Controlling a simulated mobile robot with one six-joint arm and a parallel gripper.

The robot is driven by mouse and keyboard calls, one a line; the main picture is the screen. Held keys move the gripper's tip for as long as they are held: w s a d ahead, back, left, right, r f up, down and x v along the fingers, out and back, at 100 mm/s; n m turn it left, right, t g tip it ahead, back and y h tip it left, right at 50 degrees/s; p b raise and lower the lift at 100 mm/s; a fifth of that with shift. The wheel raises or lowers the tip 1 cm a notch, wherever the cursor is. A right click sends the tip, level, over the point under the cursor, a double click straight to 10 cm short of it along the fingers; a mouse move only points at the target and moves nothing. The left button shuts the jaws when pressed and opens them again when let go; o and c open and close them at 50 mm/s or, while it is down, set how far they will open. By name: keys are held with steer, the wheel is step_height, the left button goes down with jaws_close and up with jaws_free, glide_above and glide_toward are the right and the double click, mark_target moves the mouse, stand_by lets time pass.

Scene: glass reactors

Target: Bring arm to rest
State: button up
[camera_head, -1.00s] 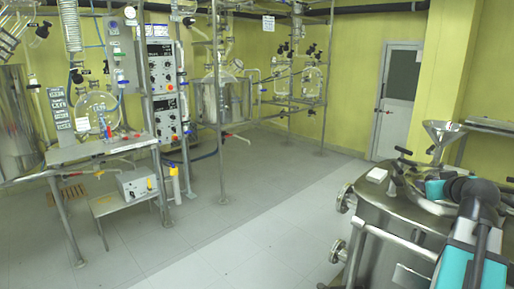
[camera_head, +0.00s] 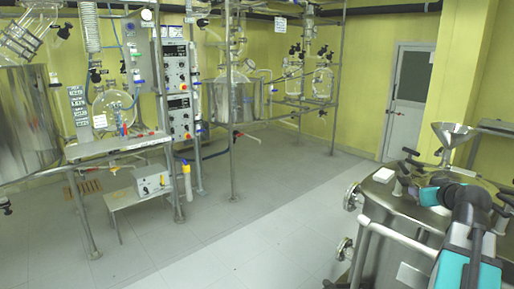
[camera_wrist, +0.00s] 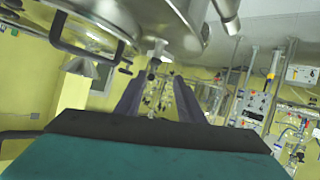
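My arm, teal and black, shows at the lower right in the head view, in front of a steel vessel (camera_head: 385,205). My gripper (camera_wrist: 160,82) shows in the wrist view as two dark fingers with a gap between them. It is open and I see nothing held in it. The wrist picture is turned over, with the vessel's shiny underside-up shape and a funnel (camera_wrist: 88,66) at the top. The gripper itself cannot be made out in the head view.
The steel vessel has handwheels and a pipe rail at its side; a funnel (camera_head: 447,134) stands on it. A bench (camera_head: 115,147) with glassware and a control panel stand at left. A glass reactor rack is behind. The grey floor (camera_head: 235,220) between is clear. A door (camera_head: 408,100) is at the back.

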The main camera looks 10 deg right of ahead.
steer(key=w+a+f+n+g+y+p, duration=0.1)
steer(key=w+a+f+y+p, duration=0.1)
steer(key=w+a+f, duration=0.5)
steer(key=w+a+f+n+g+y+p, duration=0.1)
steer(key=w+a+f+y, duration=0.1)
steer(key=a+f, duration=0.8)
steer(key=s+a+f+n+g+y+p, duration=0.1)
steer(key=s+a+f+g+y+p, duration=0.15)
steer(key=a+f, duration=0.75)
steer(key=s+a+f+n+g+y+p, duration=0.1)
steer(key=s+a+f+g, duration=0.15)
steer(key=a+f, duration=0.75)
steer(key=s+a+f+n+g+p, duration=0.1)
steer(key=s+a+f+g, duration=0.2)
steer(key=s+a+f, duration=0.45)
steer(key=s+a+f+g+p, duration=0.2)
steer(key=s+a+f+g, duration=0.15)
steer(key=s+f, duration=0.65)
steer(key=s+d+f+m+g+h, duration=0.1)
steer(key=s+f+m+g+h, duration=0.2)
steer(key=s, duration=1.4)
steer(key=shift+s+d+f+g+p, duration=0.15)
steer(key=shift+s+f+g+p, duration=0.2)
steer(key=shift+f+g, duration=0.3)
